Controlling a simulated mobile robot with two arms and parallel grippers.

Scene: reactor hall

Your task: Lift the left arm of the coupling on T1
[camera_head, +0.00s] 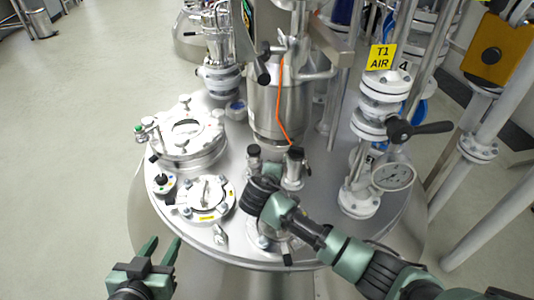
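My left gripper (163,250) is at the lower left, with its two green fingers spread apart and nothing between them. It is beside the vessel's front left edge, over the floor. My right arm comes in from the lower right over the steel vessel lid (233,250). Its dark and green end (267,197) is over a metal fitting (262,238) near the lid's front edge and hides much of it. I cannot make out the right fingertips. A thin dark lever (286,254) hangs at the fitting's right side. I cannot tell clearly which part is the coupling's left arm.
A yellow sign (381,57) reads T1 AIR on the white valve column at the right. A round hatch (187,140) and a small flange (208,198) stand at the left.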

